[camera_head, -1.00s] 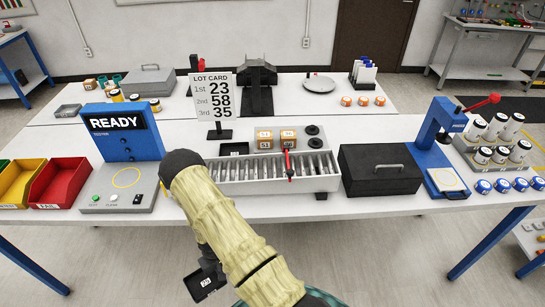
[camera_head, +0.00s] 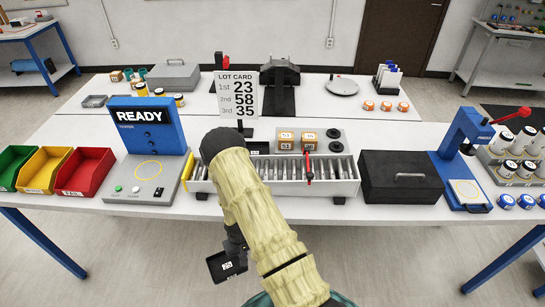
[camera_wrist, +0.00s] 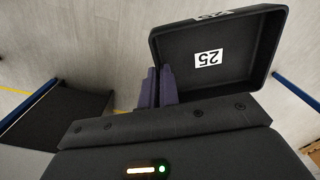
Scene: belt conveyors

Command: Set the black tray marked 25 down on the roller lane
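The black tray marked 25 (camera_head: 227,267) hangs in front of the table, below its front edge, in the head view. In the wrist view the tray (camera_wrist: 262,62) is a shallow open box with a white 25 label inside. My gripper (camera_wrist: 158,85) has its purple fingers together at the tray's near wall and holds it there. In the head view the forearm partly hides my gripper. The roller lane (camera_head: 335,171) lies on the table, with grey rollers between white rails. My arm covers part of its left portion.
A blue READY tester (camera_head: 148,126) stands left of the lane, with coloured bins further left. A black case (camera_head: 400,178) stands to the right. A red lever (camera_head: 307,166) rises at the lane, and a lot card (camera_head: 236,96) stands behind. Floor before the table is clear.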

